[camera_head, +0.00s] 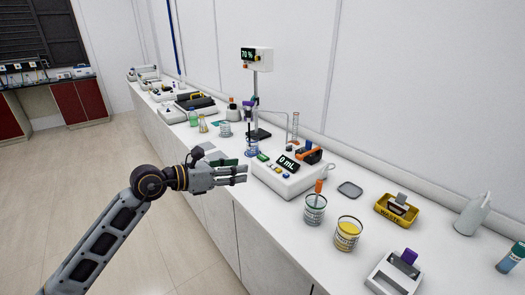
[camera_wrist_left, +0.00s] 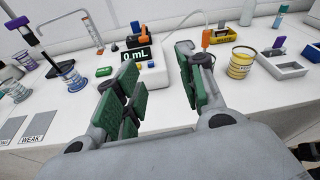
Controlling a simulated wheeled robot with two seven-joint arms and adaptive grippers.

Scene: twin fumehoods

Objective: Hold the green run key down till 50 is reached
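A white dosing unit (camera_head: 287,184) stands on the bench, its black display reading "0 mL" (camera_head: 289,163); the display also shows in the left wrist view (camera_wrist_left: 136,56). A small green key (camera_head: 263,157) sits on its top near the left end, and it shows in the left wrist view (camera_wrist_left: 104,71). A blue key (camera_wrist_left: 150,64) lies to the right of the green one. My left gripper (camera_head: 240,174) is in front of the unit at the bench edge, apart from the keys. In the left wrist view its green-padded fingers (camera_wrist_left: 160,85) are apart with nothing between them. My right gripper is out of view.
A stand with a "70 %" display (camera_head: 255,57) rises behind the unit. Bottles and flasks stand to the left.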

